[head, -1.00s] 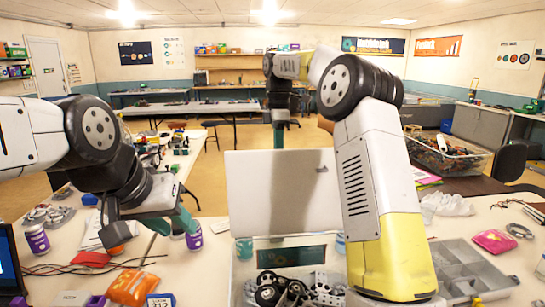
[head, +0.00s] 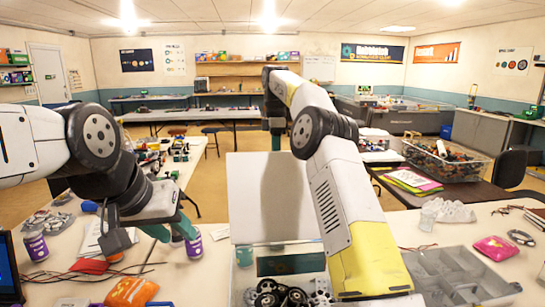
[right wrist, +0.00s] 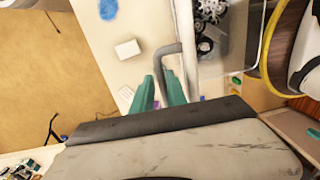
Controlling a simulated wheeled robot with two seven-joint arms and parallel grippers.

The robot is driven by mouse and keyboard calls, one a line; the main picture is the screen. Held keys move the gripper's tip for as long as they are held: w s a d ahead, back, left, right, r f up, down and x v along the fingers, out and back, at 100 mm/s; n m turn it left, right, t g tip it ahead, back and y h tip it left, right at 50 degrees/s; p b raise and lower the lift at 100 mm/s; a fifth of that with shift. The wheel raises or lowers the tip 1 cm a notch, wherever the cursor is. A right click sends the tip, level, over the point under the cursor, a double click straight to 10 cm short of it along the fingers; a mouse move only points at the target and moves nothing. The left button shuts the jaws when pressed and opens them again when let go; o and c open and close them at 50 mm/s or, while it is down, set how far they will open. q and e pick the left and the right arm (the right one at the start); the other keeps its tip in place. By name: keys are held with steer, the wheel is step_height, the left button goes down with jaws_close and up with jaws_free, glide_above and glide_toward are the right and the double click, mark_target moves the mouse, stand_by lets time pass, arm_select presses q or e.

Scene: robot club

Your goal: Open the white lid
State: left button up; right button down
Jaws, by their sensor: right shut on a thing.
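The white lid (head: 245,195) stands roughly upright at the back of a clear bin (head: 240,285) in the head view. Its far side is hidden there. My right gripper (head: 276,140) is above and behind the lid's top edge. In the right wrist view, the right gripper's teal fingers (right wrist: 160,92) are shut around a grey bent handle (right wrist: 166,50) beside the lid's thin white edge (right wrist: 184,30). My left gripper (head: 177,233) is open and empty to the left of the bin, near a purple-labelled bottle (head: 194,245).
Dark wheels and gears (head: 278,294) lie in the bin. A grey compartment tray (head: 455,275) and a pink pouch (head: 495,248) lie to the right. My right arm crosses in front of the bin's right side.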

steer(key=shift+w+d+f, duration=0.15)
steer(key=shift+w, duration=0.2)
steer(key=c, duration=1.7)
jaws_free()
steer(key=shift+o, duration=1.1)
steer(key=shift+w+f, duration=0.15)
steer(key=shift+w, duration=0.05)
steer(key=shift+s, duration=0.1)
